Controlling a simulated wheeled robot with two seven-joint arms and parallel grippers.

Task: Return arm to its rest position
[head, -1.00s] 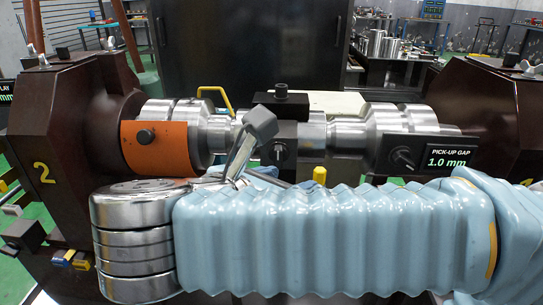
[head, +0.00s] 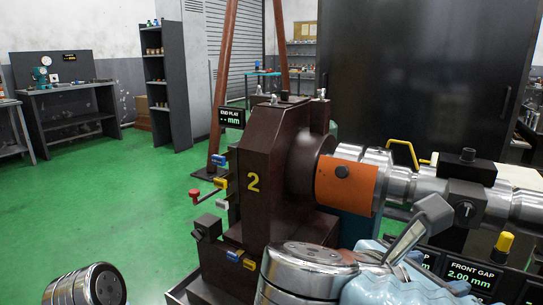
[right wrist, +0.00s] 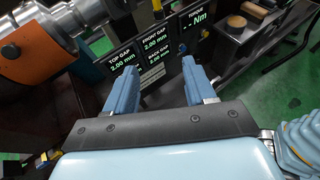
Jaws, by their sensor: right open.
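My right arm crosses the lower right of the head view, with a polished metal joint (head: 305,262) and a pale blue ribbed sleeve (head: 375,285). It is in front of the fixture's lower part. In the right wrist view my right gripper (right wrist: 160,68) is open, its two blue fingers apart with nothing between them. The fingers do not show clearly in the head view. A rounded metal piece of my left arm (head: 88,286) shows at the lower left edge; my left gripper is out of view.
The dark fixture housing (head: 252,170) marked 2, with an orange collar (head: 346,186) and a steel shaft (head: 425,188), stands behind my right arm. Gap display panels (right wrist: 150,45) face the gripper's fingertips. Open green floor (head: 100,185) lies to the left.

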